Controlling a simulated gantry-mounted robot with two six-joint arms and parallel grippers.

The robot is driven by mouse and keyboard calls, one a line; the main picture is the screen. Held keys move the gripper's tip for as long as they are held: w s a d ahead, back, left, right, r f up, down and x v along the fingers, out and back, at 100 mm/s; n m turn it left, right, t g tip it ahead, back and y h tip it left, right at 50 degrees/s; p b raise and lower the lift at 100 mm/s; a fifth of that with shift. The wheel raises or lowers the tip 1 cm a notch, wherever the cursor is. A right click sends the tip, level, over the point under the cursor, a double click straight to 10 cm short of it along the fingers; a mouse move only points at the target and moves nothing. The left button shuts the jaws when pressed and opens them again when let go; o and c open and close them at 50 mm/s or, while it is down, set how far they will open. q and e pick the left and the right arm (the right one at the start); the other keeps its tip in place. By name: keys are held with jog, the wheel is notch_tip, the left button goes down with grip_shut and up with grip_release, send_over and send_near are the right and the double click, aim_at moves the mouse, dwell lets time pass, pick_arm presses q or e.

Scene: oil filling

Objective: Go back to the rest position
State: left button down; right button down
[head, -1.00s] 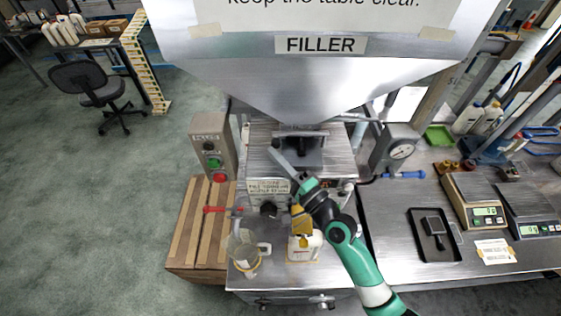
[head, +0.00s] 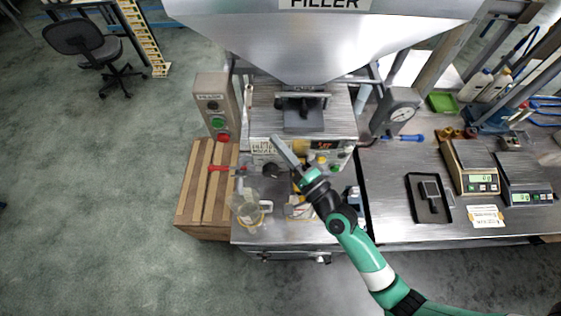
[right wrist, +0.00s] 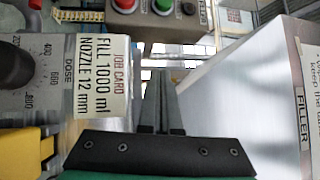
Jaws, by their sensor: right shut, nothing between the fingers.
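My right gripper (head: 285,151) is in front of the filler machine's panel in the head view, on the green and white arm that comes up from the lower right. Its fingers (right wrist: 158,100) are together and empty in the right wrist view. The job card (right wrist: 102,77) shows beside them, reading "FILL 1000 ml, NOZZLE 12 mm". The filler's steel hopper (head: 320,45) hangs above. A clear jug (head: 246,211) stands on the machine's lower shelf, and a white and yellow container (head: 298,207) is partly hidden behind my arm. My left gripper is out of view.
A control box (head: 214,105) with green and red buttons stands left of the machine, above a slatted wooden crate (head: 205,185). A pressure gauge (head: 402,112) is to the right. Scales (head: 472,165) and a black tray (head: 429,197) rest on the right bench.

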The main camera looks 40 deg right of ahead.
jog(key=s+a+f+p, duration=0.1)
jog(key=s+a+p, duration=0.1)
jog(key=s+a, duration=0.2)
jog(key=shift+s+p, duration=0.35)
jog(key=shift+s, duration=0.15)
